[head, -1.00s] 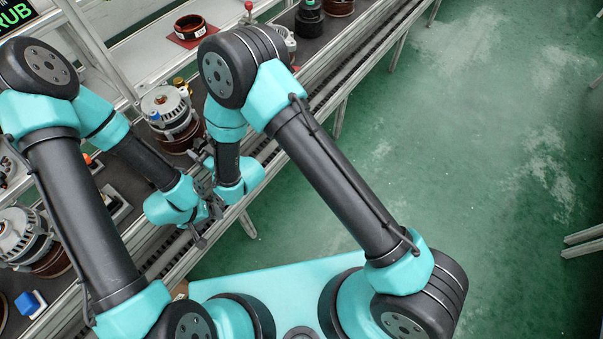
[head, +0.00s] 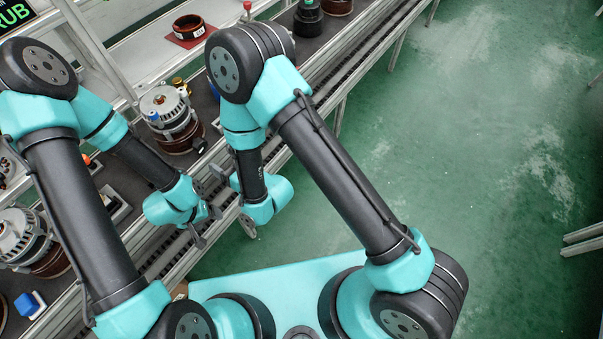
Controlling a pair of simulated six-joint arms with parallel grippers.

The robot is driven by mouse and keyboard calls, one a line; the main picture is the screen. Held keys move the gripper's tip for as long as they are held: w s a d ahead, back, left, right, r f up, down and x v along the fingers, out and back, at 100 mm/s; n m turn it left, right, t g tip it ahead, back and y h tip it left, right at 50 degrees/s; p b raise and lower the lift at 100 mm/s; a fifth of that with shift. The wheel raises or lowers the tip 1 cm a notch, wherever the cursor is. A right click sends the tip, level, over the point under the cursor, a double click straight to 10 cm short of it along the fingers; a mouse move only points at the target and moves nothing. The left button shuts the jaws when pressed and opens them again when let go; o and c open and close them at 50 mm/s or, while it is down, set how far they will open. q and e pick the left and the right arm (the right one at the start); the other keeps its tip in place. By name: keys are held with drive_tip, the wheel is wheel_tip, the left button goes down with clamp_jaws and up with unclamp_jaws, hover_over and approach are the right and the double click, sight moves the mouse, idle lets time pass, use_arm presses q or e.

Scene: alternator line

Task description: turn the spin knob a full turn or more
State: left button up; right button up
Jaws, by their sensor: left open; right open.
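I cannot tell for certain which part is the spin knob. An alternator (head: 168,115) stands on the line beyond my grippers, with a small blue part at its left and a red spot on top. My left gripper (head: 204,226) is open and empty over the near edge of the line. My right gripper (head: 218,180) is open and empty just above it in the picture, apart from the alternator. Both sets of fingers are small and partly hidden by the wrists.
Another alternator (head: 28,238) stands at the left edge, with a blue block (head: 28,303) below it. A red tray (head: 189,31) holding a copper-coloured ring lies at the back. A metal rail (head: 310,98) edges the line.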

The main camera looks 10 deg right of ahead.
drive_tip(key=v, duration=0.8)
drive_tip(key=w+d+f+m+g+h, duration=0.1)
drive_tip(key=d+f+m+g+h, duration=0.1)
drive_tip(key=d+f, duration=0.3)
drive_tip(key=w+d+f+m+g+h, duration=0.2)
drive_tip(key=d+f+g+h, duration=0.2)
drive_tip(key=d, duration=0.7)
drive_tip(key=shift+f+h, duration=0.5)
drive_tip(key=shift+f, duration=0.45)
drive_tip(key=shift+w+d, duration=0.1)
drive_tip(key=s+d+f+m+g+h, duration=0.1)
drive_tip(key=s+d+f+m+g, duration=0.2)
drive_tip(key=d, duration=1)
drive_tip(key=s+m+g, duration=0.1)
drive_tip(key=s+g, duration=0.2)
drive_tip(key=s, duration=0.2)
drive_tip(key=shift+h, duration=0.4)
